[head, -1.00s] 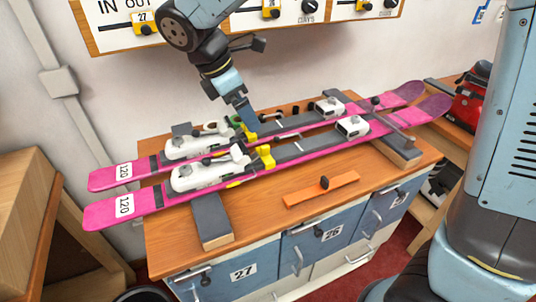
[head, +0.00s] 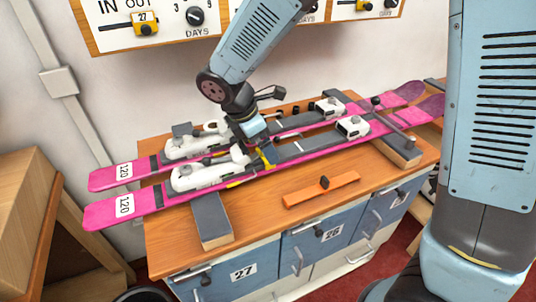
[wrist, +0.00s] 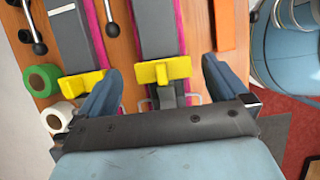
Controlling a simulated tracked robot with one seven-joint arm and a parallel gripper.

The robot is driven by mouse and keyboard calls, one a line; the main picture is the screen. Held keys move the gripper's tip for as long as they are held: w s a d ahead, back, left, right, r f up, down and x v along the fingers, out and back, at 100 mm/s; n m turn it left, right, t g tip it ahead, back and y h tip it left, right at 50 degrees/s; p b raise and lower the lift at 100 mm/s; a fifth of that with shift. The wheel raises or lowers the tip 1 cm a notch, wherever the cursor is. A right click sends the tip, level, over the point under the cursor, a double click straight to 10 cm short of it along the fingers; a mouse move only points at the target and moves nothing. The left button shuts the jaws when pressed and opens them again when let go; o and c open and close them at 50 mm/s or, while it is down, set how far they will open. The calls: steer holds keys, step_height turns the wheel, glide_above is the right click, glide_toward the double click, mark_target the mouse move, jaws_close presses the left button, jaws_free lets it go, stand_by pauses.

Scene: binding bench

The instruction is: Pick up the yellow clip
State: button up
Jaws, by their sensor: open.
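Two yellow clips show, one on each pink ski. The yellow clip on the near ski (head: 269,157) sits on the dark strip just ahead of the white binding, partly hidden by my gripper (head: 262,151). In the wrist view this clip (wrist: 165,70) lies between my open fingers (wrist: 162,74), with a gap on both sides. The clip on the far ski (wrist: 82,85) is just beyond my left finger in the wrist view. In the head view my arm hides it.
The near ski (head: 121,207) and far ski (head: 110,178) lie on a wooden bench (head: 262,203) with grey pads. White bindings (head: 200,176) stand beside the clips. A green roll (wrist: 40,80) and white roll (wrist: 57,116) are nearby. An orange bar (head: 318,190) lies in front.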

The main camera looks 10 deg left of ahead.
steer(key=shift+x, duration=0.9)
steer(key=c, duration=1)
